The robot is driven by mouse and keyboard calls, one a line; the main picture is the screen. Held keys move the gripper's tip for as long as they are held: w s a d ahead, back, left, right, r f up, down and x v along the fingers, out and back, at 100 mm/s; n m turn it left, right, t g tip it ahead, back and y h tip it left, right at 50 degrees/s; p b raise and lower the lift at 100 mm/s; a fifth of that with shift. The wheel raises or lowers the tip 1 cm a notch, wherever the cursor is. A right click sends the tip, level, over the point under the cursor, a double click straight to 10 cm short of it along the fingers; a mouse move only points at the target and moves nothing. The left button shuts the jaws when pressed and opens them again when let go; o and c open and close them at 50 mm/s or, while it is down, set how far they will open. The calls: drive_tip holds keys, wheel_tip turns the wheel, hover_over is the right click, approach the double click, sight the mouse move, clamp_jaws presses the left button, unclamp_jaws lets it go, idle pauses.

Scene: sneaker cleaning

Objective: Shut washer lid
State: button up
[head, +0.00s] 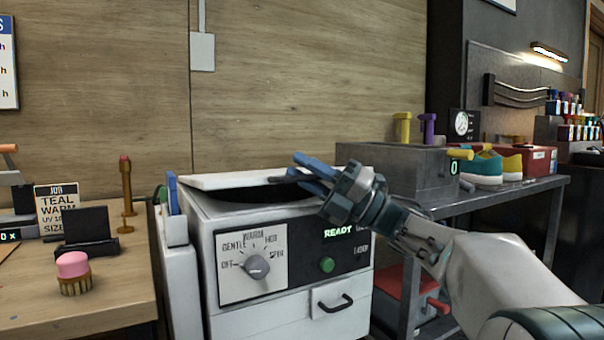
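The white washer (290,214) stands in the middle of the head view. Its white lid (235,181) is low over the top, almost flat, with a dark gap showing between it and the tub opening (275,195). My gripper (292,170) reaches in from the right at the lid's right end. Its two blue fingers are apart, with nothing seen between them. They overlap the lid's edge in the picture; I cannot tell whether they touch it. The front panel has a dial (256,267), a green button (327,265) and a lit READY sign.
A wooden bench (120,300) at left holds a pink-topped brush (73,273) and a TEAL WARM card (57,197). A grey basin (395,165) and teal-yellow sneakers (483,168) stand on the table at right. My arm fills the lower right.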

idle(0.3)
drive_tip(key=shift+d+f, duration=0.15)
drive_tip(key=shift+f, duration=0.05)
drive_tip(key=p+v, duration=0.2)
drive_tip(key=v, duration=1.1)
drive_tip(key=shift+d, duration=0.2)
